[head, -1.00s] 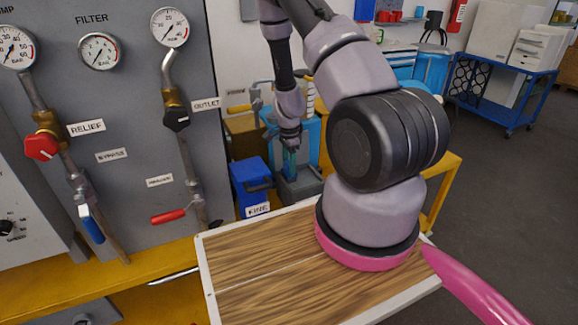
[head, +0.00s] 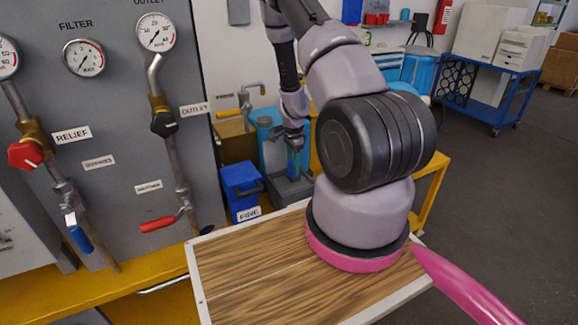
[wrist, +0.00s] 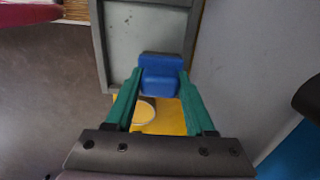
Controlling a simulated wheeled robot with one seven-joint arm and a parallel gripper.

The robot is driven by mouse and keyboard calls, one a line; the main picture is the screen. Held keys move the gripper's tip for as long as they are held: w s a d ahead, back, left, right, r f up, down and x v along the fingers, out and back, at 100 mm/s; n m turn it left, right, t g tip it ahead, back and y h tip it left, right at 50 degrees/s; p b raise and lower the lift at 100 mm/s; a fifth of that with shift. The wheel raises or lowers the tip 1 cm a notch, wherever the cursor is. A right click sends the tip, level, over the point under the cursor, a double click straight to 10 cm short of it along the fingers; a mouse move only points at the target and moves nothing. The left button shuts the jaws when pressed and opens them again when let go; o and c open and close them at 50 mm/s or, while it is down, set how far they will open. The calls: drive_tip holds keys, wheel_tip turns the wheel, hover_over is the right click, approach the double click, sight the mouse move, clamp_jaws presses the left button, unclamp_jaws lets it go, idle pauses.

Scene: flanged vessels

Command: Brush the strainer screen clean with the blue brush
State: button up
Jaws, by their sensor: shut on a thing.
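My gripper (wrist: 160,84) shows in the wrist view with two green fingers closed on a blue block-shaped thing, which looks like the blue brush (wrist: 160,82). The brush is at the fingertips, over or beside a grey tray (wrist: 118,62); I cannot tell whether it touches the tray. In the head view my gripper (head: 294,160) is small, pointing down over a grey tray-like base (head: 290,190) at the back of the bench. I cannot make out the strainer screen in either view.
A blue bin (head: 241,190) labelled FINE stands left of the grey base. A grey gauge panel (head: 110,130) with valves and handles rises at the left. A blue container (head: 268,140) stands behind my gripper. Open floor (head: 490,200) lies to the right.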

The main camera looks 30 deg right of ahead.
drive_tip(key=shift+d+f, duration=0.1)
drive_tip(key=shift+d, duration=0.85)
drive_tip(key=shift+s+a, duration=0.1)
drive_tip(key=shift+s+a, duration=0.1)
drive_tip(key=shift+a, duration=1.65)
drive_tip(key=shift+a, duration=0.1)
drive_tip(key=shift+a+r, duration=0.2)
drive_tip(key=shift+a, duration=1.65)
drive_tip(key=shift+d, duration=0.15)
